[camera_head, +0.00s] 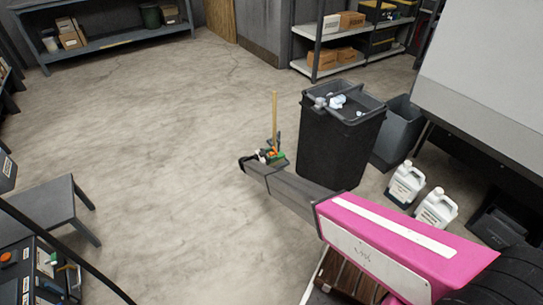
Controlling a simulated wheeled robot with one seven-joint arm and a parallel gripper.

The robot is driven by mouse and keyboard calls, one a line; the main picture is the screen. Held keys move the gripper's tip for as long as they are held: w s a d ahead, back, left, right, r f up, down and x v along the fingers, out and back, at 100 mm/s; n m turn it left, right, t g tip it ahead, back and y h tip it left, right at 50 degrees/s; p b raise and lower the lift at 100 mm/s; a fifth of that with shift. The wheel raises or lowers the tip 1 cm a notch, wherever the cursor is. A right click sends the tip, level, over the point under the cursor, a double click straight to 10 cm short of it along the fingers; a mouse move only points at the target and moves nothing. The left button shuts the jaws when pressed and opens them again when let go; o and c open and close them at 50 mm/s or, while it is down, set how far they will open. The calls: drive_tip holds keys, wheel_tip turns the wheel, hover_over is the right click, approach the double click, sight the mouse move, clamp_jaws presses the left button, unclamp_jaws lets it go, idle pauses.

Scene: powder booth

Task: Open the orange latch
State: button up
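I cannot make out the orange latch for certain. A small orange round part (6,257) shows on a dark panel or case (30,272) at the lower left edge. A tiny orange spot also shows in a small cluster of coloured bits (276,156) by the end of my arm; it is too small to tell what it is. My pink and dark grey arm reaches from the lower right toward the middle. My gripper (262,160) seems to be at its far end, with its fingers too small and dark to read. It is far from the dark case.
A black bin (340,140) stands right of the arm's end, with a grey bin (397,130) behind it. White jugs (405,184) stand on the floor below a large grey cabinet (490,70). A grey table (45,203) is at left. The middle floor is clear.

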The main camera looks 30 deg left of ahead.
drive_tip(key=v, duration=1)
drive_tip(key=shift+s+a, duration=0.2)
drive_tip(key=shift+s, duration=0.15)
drive_tip(key=shift+f, duration=0.1)
